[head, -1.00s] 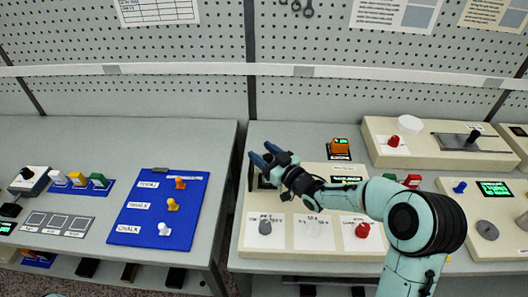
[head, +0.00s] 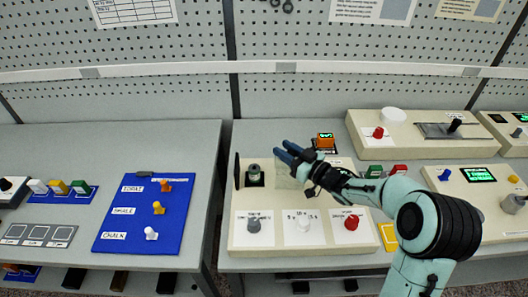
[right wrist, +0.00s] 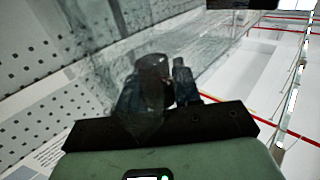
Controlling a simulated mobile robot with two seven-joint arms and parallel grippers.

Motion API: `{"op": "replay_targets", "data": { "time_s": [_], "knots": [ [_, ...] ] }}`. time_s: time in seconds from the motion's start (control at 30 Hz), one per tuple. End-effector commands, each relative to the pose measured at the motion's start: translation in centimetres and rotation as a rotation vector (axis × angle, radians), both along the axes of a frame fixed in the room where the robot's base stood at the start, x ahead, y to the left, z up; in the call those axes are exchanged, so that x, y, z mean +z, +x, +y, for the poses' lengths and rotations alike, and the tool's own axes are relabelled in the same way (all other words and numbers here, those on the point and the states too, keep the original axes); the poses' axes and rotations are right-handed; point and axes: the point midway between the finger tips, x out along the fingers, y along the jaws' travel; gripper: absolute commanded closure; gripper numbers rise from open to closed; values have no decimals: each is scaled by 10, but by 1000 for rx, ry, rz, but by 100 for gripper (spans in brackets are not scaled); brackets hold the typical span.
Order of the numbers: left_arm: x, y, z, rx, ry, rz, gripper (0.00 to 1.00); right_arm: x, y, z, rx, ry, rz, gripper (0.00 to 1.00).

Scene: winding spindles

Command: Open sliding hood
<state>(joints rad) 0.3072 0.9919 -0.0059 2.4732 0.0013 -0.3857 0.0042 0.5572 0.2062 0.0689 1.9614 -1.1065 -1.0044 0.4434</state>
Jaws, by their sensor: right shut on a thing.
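The sliding hood (head: 287,176) is a clear, pale box on the cream winding panel (head: 236,238). It stands right of the winding spindle (head: 254,172), which shows uncovered in its dark square seat. My right gripper (head: 289,152) reaches in from the right and is shut on the hood at its top. In the right wrist view the dark fingers (right wrist: 155,88) show close together, with the hood's clear, smeared wall (right wrist: 105,65) around and beyond them. The exact grip spot is hard to make out. My left gripper is out of view.
A dark upright plate (head: 237,170) stands at the panel's left edge. Grey, white and red knobs (head: 352,222) line its front. An orange-topped device (head: 324,141) stands behind. A blue board (head: 146,213) lies on the left table, across a gap.

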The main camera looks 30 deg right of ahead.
Motion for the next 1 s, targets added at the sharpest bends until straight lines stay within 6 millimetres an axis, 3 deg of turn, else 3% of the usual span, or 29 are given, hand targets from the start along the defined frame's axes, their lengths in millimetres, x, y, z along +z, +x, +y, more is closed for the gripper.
{"op": "replay_targets", "data": {
  "time_s": [0.13,0.43,0.47,0.5,0.83,1.0],
  "knots": [
    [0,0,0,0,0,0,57,1,-6,-13,-1,0,1,100],
    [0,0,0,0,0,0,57,1,-7,-13,1,1,0,100],
    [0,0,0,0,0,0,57,1,-7,-13,1,1,1,58],
    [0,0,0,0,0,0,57,1,-7,-13,1,1,0,45],
    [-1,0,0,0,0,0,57,0,-9,-14,1,0,1,44],
    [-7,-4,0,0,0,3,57,-1,-29,-21,-1,-2,2,44]
  ]
}}
